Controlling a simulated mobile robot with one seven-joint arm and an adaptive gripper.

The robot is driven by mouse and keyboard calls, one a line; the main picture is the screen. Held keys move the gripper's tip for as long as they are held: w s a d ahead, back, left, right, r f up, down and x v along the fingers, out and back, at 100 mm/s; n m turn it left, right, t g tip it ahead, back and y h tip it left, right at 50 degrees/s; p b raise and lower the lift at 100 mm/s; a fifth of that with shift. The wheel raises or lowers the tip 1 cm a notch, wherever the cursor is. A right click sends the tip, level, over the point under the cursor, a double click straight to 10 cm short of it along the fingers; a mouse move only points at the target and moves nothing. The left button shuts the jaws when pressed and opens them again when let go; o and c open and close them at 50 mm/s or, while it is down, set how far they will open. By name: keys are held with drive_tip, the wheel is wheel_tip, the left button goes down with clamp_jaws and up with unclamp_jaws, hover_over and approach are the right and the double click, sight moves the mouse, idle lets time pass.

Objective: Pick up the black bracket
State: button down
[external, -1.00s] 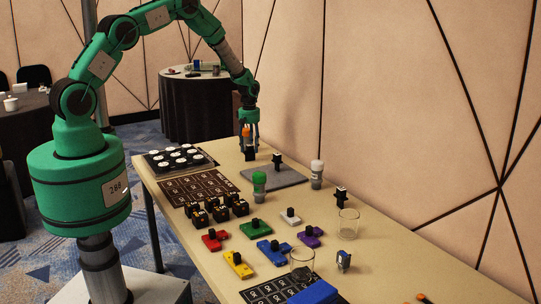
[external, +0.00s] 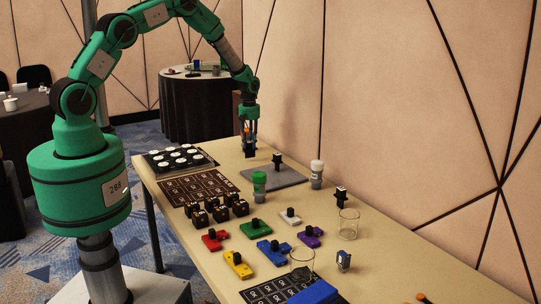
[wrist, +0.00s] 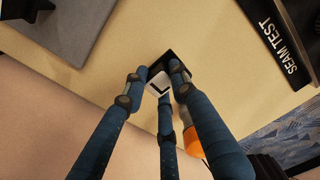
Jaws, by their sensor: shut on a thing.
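My gripper (external: 250,148) is low over the far end of the table and shut on the black bracket (external: 250,155). In the wrist view the bracket (wrist: 160,84) is a small black piece with a white face bearing a black L mark. It sits between the tips of my blue-grey fingers, which hide part of it. I cannot tell whether it still touches the table. An orange-topped item (wrist: 192,141) is right beside a finger in the wrist view, mostly hidden.
A grey mat (external: 288,178) with a black piece (external: 277,159) is just right of my gripper. A tray of white round pieces (external: 164,166) is to its left. A green-capped bottle (external: 259,182), a white-capped bottle (external: 317,170) and coloured blocks stand nearer the camera.

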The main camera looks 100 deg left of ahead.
drive_tip(key=shift+s+d+r, duration=0.1)
drive_tip(key=shift+d+r, duration=0.05)
drive_tip(key=shift+r, duration=0.4)
drive_tip(key=shift+s+d+r, duration=0.1)
drive_tip(key=shift+d+r, duration=0.05)
drive_tip(key=shift+r, duration=0.35)
drive_tip(key=s+d+r, duration=0.1)
drive_tip(key=s+d, duration=0.7)
drive_tip(key=d, duration=0.5)
drive_tip(key=shift+r+p, duration=0.15)
drive_tip(key=shift+p, duration=0.25)
drive_tip(key=w+d+r+b, duration=0.1)
drive_tip(key=w+d, duration=0.4)
drive_tip(key=d, duration=0.3)
drive_tip(key=w+d+n+b, duration=0.1)
drive_tip(key=w+d, duration=0.5)
drive_tip(key=d, duration=0.2)
drive_tip(key=shift+d+r+n, duration=0.3)
drive_tip(key=shift+r, duration=0.05)
drive_tip(key=shift+w, duration=0.15)
drive_tip(key=w+a+f+b, duration=0.1)
drive_tip(key=w+a, duration=0.9)
drive_tip(key=w, duration=0.2)
drive_tip(key=shift+a+f+b, duration=0.2)
drive_tip(key=shift+b, duration=0.15)
drive_tip(key=shift+f, duration=0.1)
